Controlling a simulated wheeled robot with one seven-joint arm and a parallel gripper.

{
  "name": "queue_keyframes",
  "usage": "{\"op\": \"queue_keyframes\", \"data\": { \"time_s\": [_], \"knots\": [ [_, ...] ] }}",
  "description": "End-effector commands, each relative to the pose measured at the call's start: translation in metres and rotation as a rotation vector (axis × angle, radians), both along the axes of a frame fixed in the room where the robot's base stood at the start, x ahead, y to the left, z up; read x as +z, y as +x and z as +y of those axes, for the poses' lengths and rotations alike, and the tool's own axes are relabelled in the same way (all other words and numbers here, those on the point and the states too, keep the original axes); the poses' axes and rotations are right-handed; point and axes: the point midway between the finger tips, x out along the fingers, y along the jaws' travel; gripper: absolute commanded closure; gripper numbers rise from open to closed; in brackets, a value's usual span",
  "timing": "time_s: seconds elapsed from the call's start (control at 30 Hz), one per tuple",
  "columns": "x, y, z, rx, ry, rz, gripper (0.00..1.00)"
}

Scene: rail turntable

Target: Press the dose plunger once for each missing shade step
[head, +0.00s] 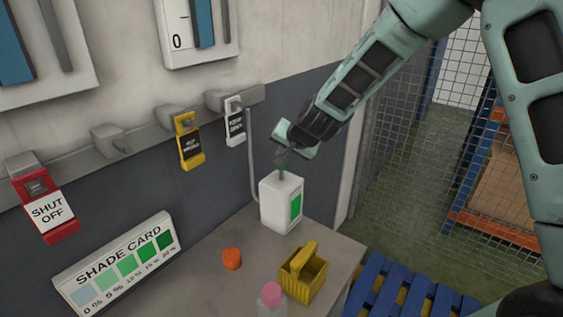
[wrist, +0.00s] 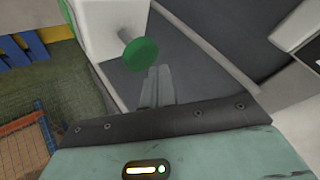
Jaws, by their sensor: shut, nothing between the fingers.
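The white dispenser (head: 275,207) stands upright on the grey bench, with a green panel (head: 296,207) on its right face. Its green plunger (wrist: 138,53) shows as a round head on a pale stem in the wrist view. In the head view the plunger is partly hidden by my gripper (head: 283,158), which is just above the dispenser. In the wrist view my gripper (wrist: 157,85) is shut and empty, its fingertips beside the plunger head; I cannot tell whether they touch. The shade card (head: 120,262) leans at the left, with patches from pale blue to dark green, marked 0% to 20%.
An orange cap (head: 232,259), a yellow basket (head: 315,277) and a pink-capped bottle (head: 270,296) stand on the bench. A red shut-off tag (head: 46,212), a yellow tag (head: 189,145) and a white tag (head: 235,124) hang on the wall rail. A blue pallet (head: 405,292) is at the right.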

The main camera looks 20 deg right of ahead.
Motion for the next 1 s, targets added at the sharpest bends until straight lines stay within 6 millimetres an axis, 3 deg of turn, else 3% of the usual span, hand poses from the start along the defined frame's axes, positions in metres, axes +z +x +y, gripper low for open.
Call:
{"op": "queue_keyframes", "data": {
  "time_s": [1.0],
  "knots": [
    [-0.0083, -0.0001, 0.0000, 0.000, 0.000, 0.000, 1.00]
  ]
}}
